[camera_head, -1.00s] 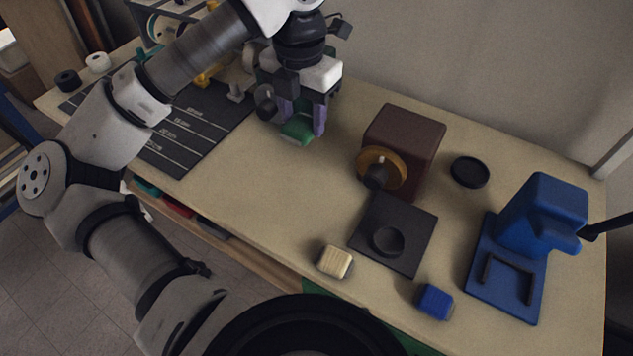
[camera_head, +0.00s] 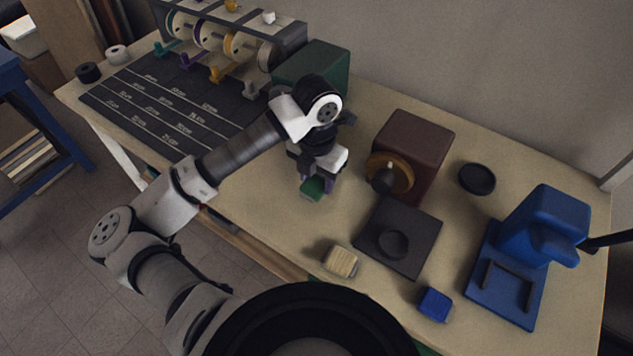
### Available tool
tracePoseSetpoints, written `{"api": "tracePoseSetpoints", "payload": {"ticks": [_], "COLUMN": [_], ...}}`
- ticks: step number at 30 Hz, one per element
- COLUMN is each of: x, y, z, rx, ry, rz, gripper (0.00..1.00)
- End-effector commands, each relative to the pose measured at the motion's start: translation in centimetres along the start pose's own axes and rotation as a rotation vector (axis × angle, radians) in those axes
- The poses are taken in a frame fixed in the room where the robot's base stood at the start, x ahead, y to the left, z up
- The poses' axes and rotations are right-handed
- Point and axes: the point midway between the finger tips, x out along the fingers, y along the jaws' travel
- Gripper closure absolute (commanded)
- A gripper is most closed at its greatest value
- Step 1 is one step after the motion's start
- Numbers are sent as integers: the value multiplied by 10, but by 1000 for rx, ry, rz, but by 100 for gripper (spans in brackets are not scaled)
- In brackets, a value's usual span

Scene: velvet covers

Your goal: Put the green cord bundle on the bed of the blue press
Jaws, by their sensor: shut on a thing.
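My gripper (camera_head: 316,186) is shut on the green cord bundle (camera_head: 312,190). The bundle shows as a small green block between the fingertips, partly hidden by them. It is over the table's middle, left of the brown machine; I cannot tell how far above the table it is. The blue press (camera_head: 541,229) stands at the right end of the table. Its flat bed (camera_head: 502,289) has a raised dark bracket on it and no bundle.
A brown machine (camera_head: 413,150) with a gold wheel and dark plate (camera_head: 418,244) stands between gripper and press. A cream bundle (camera_head: 341,261), a blue bundle (camera_head: 435,304) and a black dish (camera_head: 477,179) lie nearby. A dark green box (camera_head: 313,68) stands behind my arm.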

Motion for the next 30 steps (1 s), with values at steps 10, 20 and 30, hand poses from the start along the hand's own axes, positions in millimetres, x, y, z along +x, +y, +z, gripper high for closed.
{"api": "tracePoseSetpoints", "payload": {"ticks": [10,20,30], "x": [31,36,34], "y": [0,0,0], "z": [0,0,0], "rx": [1,1,0], "ry": [0,1,1], "rz": [-1,0,-1], "gripper": [75,75,32]}}
